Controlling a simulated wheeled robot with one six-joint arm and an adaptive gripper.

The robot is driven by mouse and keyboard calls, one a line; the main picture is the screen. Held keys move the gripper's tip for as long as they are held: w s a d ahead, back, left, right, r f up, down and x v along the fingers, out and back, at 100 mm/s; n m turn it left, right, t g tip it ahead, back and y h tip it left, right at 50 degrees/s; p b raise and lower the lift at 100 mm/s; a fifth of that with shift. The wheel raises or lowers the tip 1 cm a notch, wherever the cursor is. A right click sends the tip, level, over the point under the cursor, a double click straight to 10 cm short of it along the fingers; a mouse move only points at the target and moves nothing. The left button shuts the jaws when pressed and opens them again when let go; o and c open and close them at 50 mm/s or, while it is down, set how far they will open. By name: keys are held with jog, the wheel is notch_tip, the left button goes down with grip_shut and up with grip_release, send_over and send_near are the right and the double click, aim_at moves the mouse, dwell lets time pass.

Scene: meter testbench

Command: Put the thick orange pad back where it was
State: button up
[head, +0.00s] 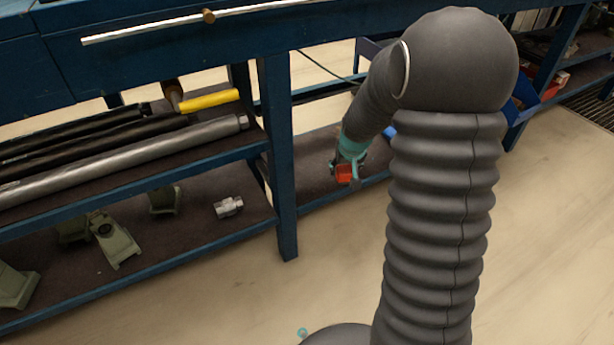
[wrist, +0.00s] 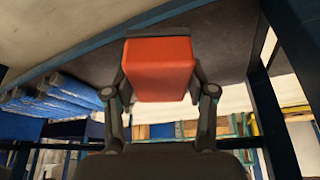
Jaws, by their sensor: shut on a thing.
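The thick orange pad (wrist: 158,68) is a red-orange block between the two fingers of my gripper (wrist: 160,88) in the wrist view. The fingers press on its left and right sides. In the head view the pad (head: 344,173) shows small at the tip of my gripper (head: 347,170), in front of the dark lower shelf (head: 315,150) right of the blue table leg. I cannot tell whether the pad touches the shelf. My arm hides part of the shelf's right side.
A blue leg (head: 277,150) stands left of my gripper. The left shelves hold long bars (head: 130,160), a yellow-handled tool (head: 209,100), green-grey brackets (head: 115,240) and a silver fitting (head: 229,207). Blue bins (head: 523,95) stand at right. The front floor (head: 250,300) is mostly clear.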

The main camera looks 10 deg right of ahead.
jog(key=shift+w+d+r, duration=0.25)
jog(key=shift+w, duration=0.15)
jog(key=b, duration=0.1)
send_over(311, 180)
jog(key=s, duration=0.1)
jog(key=f, duration=0.7)
jog(key=shift+s, duration=0.2)
jog(key=shift+f+b, duration=0.55)
jog(key=shift+f, duration=1.4)
jog(key=shift+f, duration=0.15)
jog(key=o, duration=1.2)
